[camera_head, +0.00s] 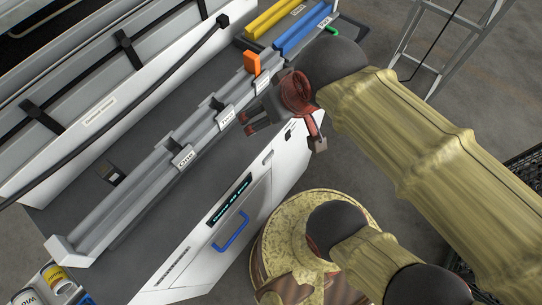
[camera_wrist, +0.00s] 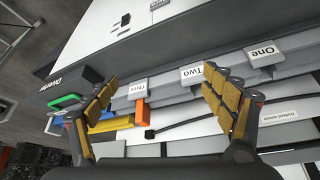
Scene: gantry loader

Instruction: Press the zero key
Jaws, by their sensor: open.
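I cannot make out a key marked zero in either view. A white cabinet (camera_head: 262,195) carries a dark display (camera_head: 230,200) with lit text that is too small to read surely. Small dark marks (camera_head: 291,128) sit on its upper right part, close to my gripper. My gripper (camera_head: 247,122) is open and empty, in front of the grey rail near the cabinet's top edge. In the wrist view my gripper's (camera_wrist: 160,82) two padded fingers stand wide apart, with labelled blocks and a white surface (camera_wrist: 120,28) beyond them. I cannot tell whether it touches anything.
The grey rail (camera_head: 130,200) bears several labelled blocks and an orange stop (camera_head: 251,62). Yellow (camera_head: 272,19) and blue (camera_head: 302,32) bars lie at the back. A blue handle (camera_head: 231,231) is on the cabinet's front. A ladder-like frame (camera_head: 440,40) stands at the right.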

